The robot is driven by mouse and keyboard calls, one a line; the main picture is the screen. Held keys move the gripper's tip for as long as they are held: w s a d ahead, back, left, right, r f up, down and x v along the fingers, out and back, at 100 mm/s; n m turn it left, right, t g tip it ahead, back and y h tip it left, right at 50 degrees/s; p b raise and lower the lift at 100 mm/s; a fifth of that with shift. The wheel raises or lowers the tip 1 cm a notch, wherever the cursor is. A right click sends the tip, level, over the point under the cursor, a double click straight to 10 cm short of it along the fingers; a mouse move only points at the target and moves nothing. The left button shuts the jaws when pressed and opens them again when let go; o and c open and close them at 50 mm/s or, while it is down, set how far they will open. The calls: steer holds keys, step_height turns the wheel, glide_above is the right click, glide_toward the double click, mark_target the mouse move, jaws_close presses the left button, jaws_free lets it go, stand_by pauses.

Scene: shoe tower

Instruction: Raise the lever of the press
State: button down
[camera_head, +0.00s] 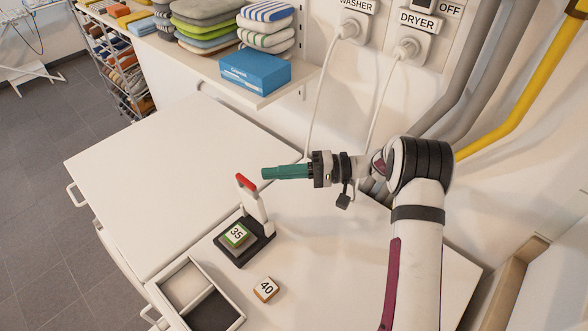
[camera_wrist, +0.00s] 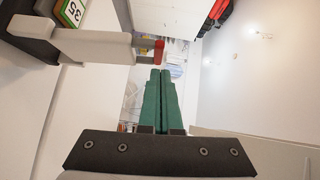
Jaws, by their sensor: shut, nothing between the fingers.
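The press has a black base (camera_head: 257,252) on the white worktop and a white upright part (camera_head: 253,205). Its lever ends in a red grip (camera_head: 246,183), high above the base and tilted up to the left. A green-topped block marked 35 (camera_head: 236,235) sits on the base. My gripper (camera_head: 264,174) has green fingers, shut and empty, pointing left, just right of the red grip in the picture. In the wrist view the fingertips (camera_wrist: 160,74) are close to the red grip (camera_wrist: 159,50); I cannot tell if they touch.
A block marked 40 (camera_head: 266,289) lies in front of the press. A two-part tray (camera_head: 167,317) stands at the front left. A shelf (camera_head: 275,96) holds folded cloths and a blue box (camera_head: 254,70). White cords hang behind my gripper. The worktop (camera_head: 170,165) at left is clear.

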mark_target(251, 200)
steer(key=a, duration=0.2)
steer(key=shift+a, duration=0.35)
steer(key=shift+s+a+n+h, duration=0.5)
steer(key=shift+s+a+h, duration=0.1)
steer(key=shift+d, duration=0.15)
